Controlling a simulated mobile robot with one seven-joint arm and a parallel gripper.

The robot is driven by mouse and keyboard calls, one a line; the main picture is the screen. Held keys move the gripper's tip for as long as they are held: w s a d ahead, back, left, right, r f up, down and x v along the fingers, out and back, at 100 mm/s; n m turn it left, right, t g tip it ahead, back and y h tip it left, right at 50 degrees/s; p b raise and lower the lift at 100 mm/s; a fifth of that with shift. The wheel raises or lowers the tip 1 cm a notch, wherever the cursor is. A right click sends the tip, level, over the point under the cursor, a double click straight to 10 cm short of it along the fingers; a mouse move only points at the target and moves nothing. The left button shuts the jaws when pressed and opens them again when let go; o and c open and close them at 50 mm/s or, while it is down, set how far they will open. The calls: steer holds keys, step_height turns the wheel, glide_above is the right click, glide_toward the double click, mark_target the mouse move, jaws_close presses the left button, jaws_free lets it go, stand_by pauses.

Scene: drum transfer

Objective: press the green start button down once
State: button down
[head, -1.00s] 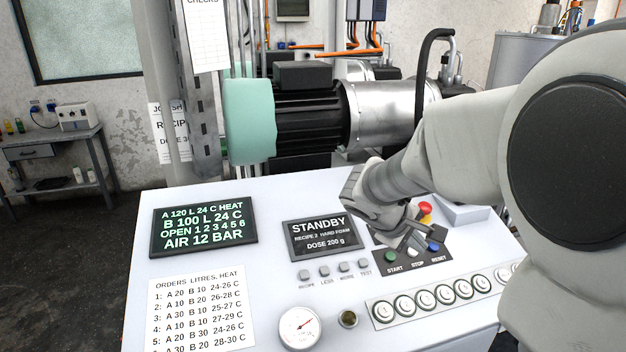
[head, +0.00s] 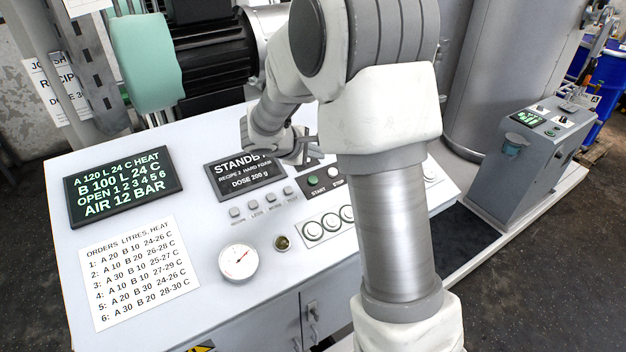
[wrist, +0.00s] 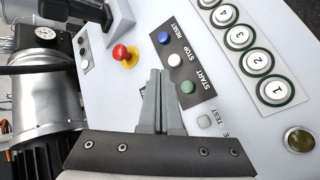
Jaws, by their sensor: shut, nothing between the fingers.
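The green start button (head: 313,181) is at the left of a dark strip on the sloped white console, with START printed under it. It also shows in the wrist view (wrist: 187,87), just right of my fingertips. The white stop button (wrist: 175,61) and blue reset button (wrist: 164,38) share that strip. My gripper (wrist: 160,72) is shut and empty, its fingers together over the panel beside the strip. In the head view my gripper (head: 304,152) is just above and behind the start button. I see no contact with the button. My arm hides the reset button in the head view.
A red mushroom button (wrist: 121,53) on a yellow base is near the strip. A row of round numbered buttons (wrist: 249,48) and a grey test button (wrist: 204,122) are nearby. A standby display (head: 246,175) is left of the start button. A grey cabinet (head: 525,150) stands at the right.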

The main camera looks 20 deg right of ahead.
steer(key=b, duration=0.3)
glide_above(316, 177)
steer(key=s+a, duration=0.2)
steer(key=s, duration=0.1)
steer(key=f, duration=0.6)
steer(key=shift+w+f, duration=0.1)
steer(key=shift+w, duration=0.1)
steer(key=shift+w+f+b, duration=0.3)
steer(key=shift+f+b, duration=0.25)
steer(key=shift+f, duration=0.2)
stand_by(0.4)
steer(key=shift+w+f+b, duration=0.1)
steer(key=shift+f+b, duration=0.3)
steer(key=shift+b, duration=0.3)
steer(key=shift+w+f+b, duration=0.15)
steer(key=shift+f+b, duration=0.3)
steer(key=shift+b, duration=0.1)
stand_by(0.5)
steer(key=shift+r, duration=0.2)
steer(key=shift+s+r, duration=0.3)
steer(key=shift+r, duration=0.4)
steer(key=shift+r+p, duration=0.1)
steer(key=shift+p, duration=0.25)
